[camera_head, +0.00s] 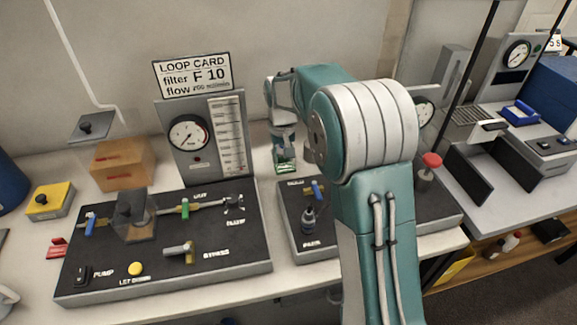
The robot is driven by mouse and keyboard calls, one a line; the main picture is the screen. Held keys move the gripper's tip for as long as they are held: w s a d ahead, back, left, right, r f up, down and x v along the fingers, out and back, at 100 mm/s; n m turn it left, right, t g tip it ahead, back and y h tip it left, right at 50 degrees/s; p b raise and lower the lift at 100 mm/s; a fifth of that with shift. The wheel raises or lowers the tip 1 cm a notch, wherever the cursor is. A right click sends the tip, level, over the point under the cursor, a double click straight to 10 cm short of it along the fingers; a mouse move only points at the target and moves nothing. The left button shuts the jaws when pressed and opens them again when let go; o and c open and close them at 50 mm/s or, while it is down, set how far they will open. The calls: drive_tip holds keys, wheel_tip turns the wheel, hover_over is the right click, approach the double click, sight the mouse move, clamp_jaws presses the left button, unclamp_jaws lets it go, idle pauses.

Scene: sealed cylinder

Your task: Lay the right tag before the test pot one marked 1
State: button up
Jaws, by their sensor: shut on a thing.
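My gripper (285,163) hangs behind the gap between the two black panels, close to the back wall. It is shut on a small green thing (287,168), which may be a tag; any mark on it is too small to read. A small red tag-like piece (57,248) lies on the bench left of the large black panel. I cannot make out a pot marked 1. A clear, dark-topped housing (134,217) stands on the large panel. My arm hides much of the smaller panel (296,226).
The large panel (165,270) carries coloured valve levers, a yellow button and a gauge plate (203,165) with a loop card (193,75) above. An orange-brown block (121,165) and yellow box (50,201) stand left.

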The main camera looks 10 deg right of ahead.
sight(288, 166)
drive_tip(key=f, duration=0.1)
drive_tip(key=w+d+f, duration=0.1)
drive_tip(key=w+f, duration=0.1)
drive_tip(key=shift+d, duration=0.3)
wheel_tip(288, 166, down, 4)
drive_tip(key=shift+d+r, duration=0.15)
drive_tip(key=shift+r, duration=0.05)
drive_tip(key=o, duration=0.8)
